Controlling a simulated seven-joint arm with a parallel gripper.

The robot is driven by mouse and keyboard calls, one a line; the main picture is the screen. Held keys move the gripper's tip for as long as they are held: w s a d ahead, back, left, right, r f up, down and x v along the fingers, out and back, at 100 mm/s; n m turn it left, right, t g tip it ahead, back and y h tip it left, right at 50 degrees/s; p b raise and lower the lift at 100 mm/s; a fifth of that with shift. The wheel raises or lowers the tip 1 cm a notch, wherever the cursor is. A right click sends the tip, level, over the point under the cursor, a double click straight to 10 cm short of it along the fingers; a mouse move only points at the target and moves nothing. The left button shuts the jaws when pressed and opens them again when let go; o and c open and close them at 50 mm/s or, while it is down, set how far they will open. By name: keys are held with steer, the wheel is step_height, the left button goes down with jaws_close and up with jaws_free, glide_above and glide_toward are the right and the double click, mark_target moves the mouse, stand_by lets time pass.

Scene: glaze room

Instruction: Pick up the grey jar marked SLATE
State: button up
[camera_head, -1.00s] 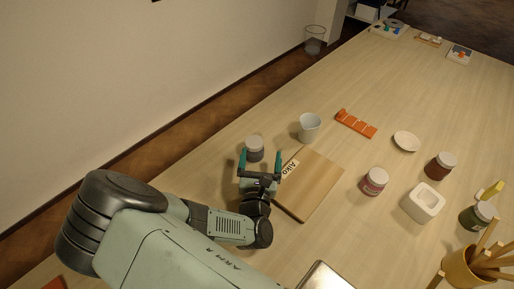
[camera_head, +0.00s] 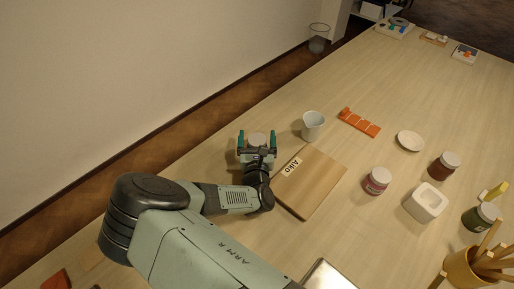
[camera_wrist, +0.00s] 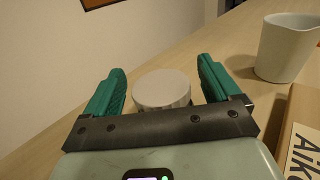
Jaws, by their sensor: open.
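A grey jar with a pale round lid (camera_wrist: 162,89) stands on the table between the fingers of my gripper (camera_wrist: 160,88) in the wrist view. There is a gap between the jar and each green finger. In the head view my gripper (camera_head: 257,140) is around the same jar (camera_head: 257,138), to the left of the wooden board. The jaws are open. The jar's label is hidden, so I cannot read SLATE on it.
A white cup (camera_head: 312,126) stands close to the right of the jar. The board marked Aiko (camera_head: 316,185) lies to the right of my wrist. A pink-labelled jar (camera_head: 376,182), a white block-shaped holder (camera_head: 427,202) and a brown jar (camera_head: 443,166) stand farther right.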

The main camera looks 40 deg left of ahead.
steer(key=shift+w+a, duration=0.5)
steer(key=c, duration=1.4)
steer(key=shift+r, duration=0.1)
